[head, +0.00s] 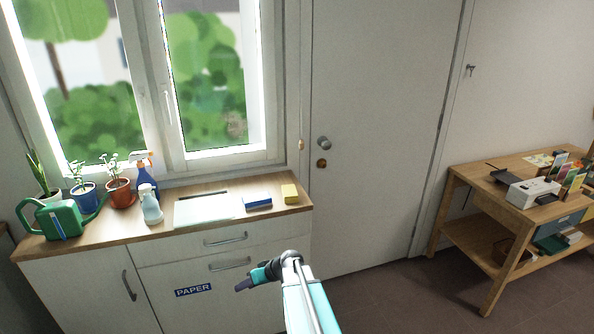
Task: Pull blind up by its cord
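The window (208,85) is at the upper left and its panes show greenery. No blind fabric shows in the part of the window in view; its top is cut off by the picture edge. A small tan knob (301,144), seemingly the cord's end pull, hangs just right of the window frame, left of the door. The cord above it is too thin to make out clearly. My gripper (243,286) is in front of the cabinet, low and left of the knob and well apart from it. Its fingers are small and dark, so I cannot tell whether they are open.
A wooden-topped cabinet (222,241) below the window bears a watering can (58,220), potted plants, spray bottles (150,204), a blue block (257,203) and a yellow block (289,193). A closed door (375,130) stands right. A wooden table (470,185) is far right. Floor before the door is clear.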

